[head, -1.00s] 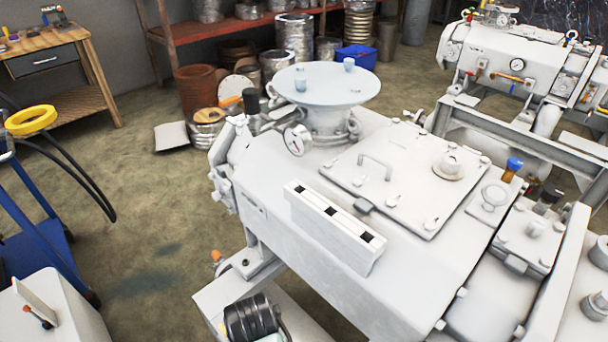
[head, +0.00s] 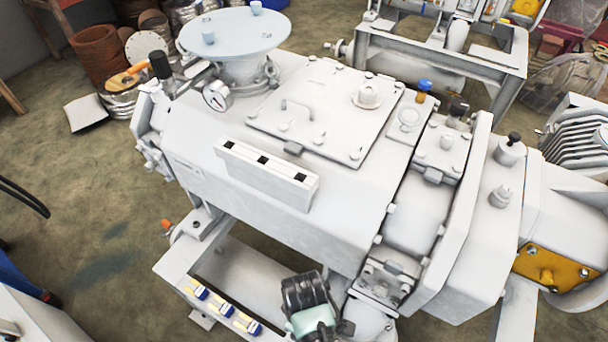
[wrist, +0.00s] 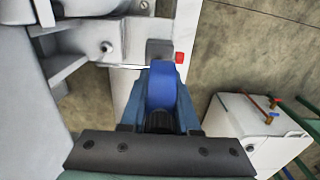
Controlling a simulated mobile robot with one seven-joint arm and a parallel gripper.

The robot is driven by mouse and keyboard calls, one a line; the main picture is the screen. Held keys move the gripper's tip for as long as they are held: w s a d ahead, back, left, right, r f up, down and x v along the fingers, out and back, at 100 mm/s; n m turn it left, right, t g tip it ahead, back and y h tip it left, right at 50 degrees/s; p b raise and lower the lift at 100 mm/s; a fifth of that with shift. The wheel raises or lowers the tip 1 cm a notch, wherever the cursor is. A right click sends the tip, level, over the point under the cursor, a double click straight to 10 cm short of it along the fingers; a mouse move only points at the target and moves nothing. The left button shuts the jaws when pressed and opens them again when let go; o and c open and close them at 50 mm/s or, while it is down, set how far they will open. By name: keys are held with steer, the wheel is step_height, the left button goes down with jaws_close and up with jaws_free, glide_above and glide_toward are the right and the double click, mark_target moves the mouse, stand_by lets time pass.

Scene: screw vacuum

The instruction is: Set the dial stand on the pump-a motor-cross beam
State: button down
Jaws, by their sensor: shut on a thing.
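My gripper (wrist: 160,85) shows in the wrist view, its two dark blue fingers shut on a bright blue thing (wrist: 160,88). I take this to be the dial stand, though its shape is mostly hidden between the fingers. A small dark grey block (wrist: 159,48) with a red end (wrist: 180,57) shows just beyond the fingertips. I cannot tell whether it belongs to the held thing. A pale beam (wrist: 140,90) lies behind the fingers; contact cannot be told. In the head view the pump's pale base beam (head: 172,266) runs along the lower left. The fingertips are not visible there.
The pale pump body (head: 330,215) fills the middle, with a white slotted bar (head: 262,180) on its side. Several blue-and-yellow small items (head: 226,309) lie on the base beam. A white box (wrist: 250,135) stands right in the wrist view, with open floor (wrist: 245,60) above it.

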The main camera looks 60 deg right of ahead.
steer(key=shift+f+b, duration=0.35)
steer(key=shift+f, duration=1.25)
steer(key=c, duration=0.6)
jaws_free()
steer(key=shift+c, duration=0.2)
step_height(320, 180, up, 12)
steer(key=p, duration=0.3)
